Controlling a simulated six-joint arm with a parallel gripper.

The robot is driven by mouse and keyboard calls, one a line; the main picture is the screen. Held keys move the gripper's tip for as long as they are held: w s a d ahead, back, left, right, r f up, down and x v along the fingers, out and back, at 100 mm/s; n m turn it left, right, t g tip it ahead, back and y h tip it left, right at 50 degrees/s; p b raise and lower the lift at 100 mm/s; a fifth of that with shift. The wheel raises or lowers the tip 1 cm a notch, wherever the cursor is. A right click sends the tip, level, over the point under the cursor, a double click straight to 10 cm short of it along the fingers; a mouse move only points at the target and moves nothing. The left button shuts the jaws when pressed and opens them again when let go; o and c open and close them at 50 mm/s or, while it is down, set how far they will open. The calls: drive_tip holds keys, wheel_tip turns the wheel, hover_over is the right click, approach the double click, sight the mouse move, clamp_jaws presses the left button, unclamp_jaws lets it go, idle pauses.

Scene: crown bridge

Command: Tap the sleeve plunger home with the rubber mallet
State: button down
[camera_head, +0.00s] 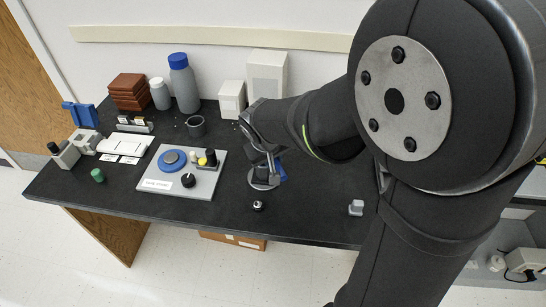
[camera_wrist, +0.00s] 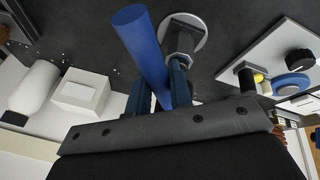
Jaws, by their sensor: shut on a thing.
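My gripper (camera_wrist: 176,85) is shut on a blue rod (camera_wrist: 143,45), which looks like the handle of the rubber mallet. In the head view my gripper (camera_head: 266,155) is low over the bench, and some blue (camera_head: 281,172) shows beside it. A round grey base (camera_head: 263,181) lies just beneath it; a dark grey block on this base (camera_wrist: 199,45) partly shows in the wrist view. I cannot tell whether the block is the mallet head or a stand. To the left, a light plate (camera_head: 158,184) carries a black and yellow upright part (camera_head: 211,157), possibly the sleeve plunger.
The plate also holds a blue disc (camera_head: 172,160) and a black knob (camera_head: 188,180). Bottles (camera_head: 184,85), white boxes (camera_head: 231,99) and a dark cup (camera_head: 196,126) stand behind. A small black and silver piece (camera_head: 258,206) is near the front edge. Bench right of the gripper is mostly clear.

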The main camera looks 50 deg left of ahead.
drive_tip(key=shift+r, duration=0.15)
idle(0.8)
